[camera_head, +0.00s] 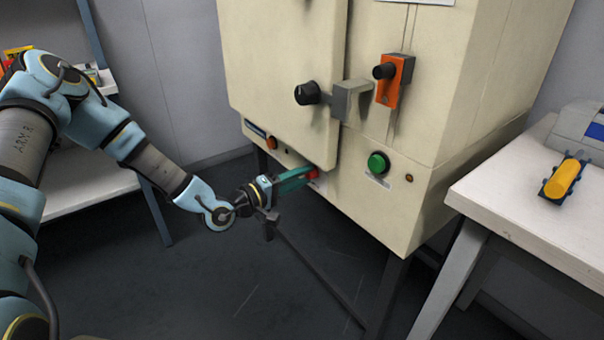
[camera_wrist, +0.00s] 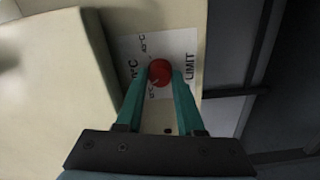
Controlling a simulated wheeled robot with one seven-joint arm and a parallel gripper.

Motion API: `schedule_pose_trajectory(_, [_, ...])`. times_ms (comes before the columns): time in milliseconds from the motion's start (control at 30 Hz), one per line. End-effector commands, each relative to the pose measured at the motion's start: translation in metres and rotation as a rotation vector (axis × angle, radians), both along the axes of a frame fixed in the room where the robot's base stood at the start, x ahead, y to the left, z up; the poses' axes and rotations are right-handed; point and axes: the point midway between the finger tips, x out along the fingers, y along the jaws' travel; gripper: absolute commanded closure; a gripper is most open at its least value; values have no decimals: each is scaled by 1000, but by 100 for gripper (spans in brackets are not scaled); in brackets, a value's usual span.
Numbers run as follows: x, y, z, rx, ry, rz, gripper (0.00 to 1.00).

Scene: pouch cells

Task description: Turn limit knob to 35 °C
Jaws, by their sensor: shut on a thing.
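The limit knob (camera_wrist: 160,72) is round and red, on a white label plate (camera_wrist: 190,50) printed with "LIMIT" and several °C marks. In the wrist view my gripper (camera_wrist: 161,82) has its two teal fingers on either side of the knob, shut on it. In the head view the red knob (camera_head: 314,174) shows at the fingertips of my gripper (camera_head: 308,176), low on the front of the cream cabinet (camera_head: 290,60). The fingers partly cover the scale marks, and I cannot tell which value the knob points to.
A green button (camera_head: 378,163) sits right of the knob. Above are a black door knob (camera_head: 308,93), a grey latch block (camera_head: 350,100) and an orange bracket (camera_head: 394,80). Floor below my gripper is clear apart from a dark bar.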

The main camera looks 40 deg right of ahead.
Motion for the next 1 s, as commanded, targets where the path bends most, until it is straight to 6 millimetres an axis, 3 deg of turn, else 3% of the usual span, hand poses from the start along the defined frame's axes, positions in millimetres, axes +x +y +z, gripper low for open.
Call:
schedule_pose_trajectory(500, [0, 1, -1, 24, 380, 1, 100])
schedule_pose_trajectory(1000, [0, 1, -1, 31, 477, -1, 100])
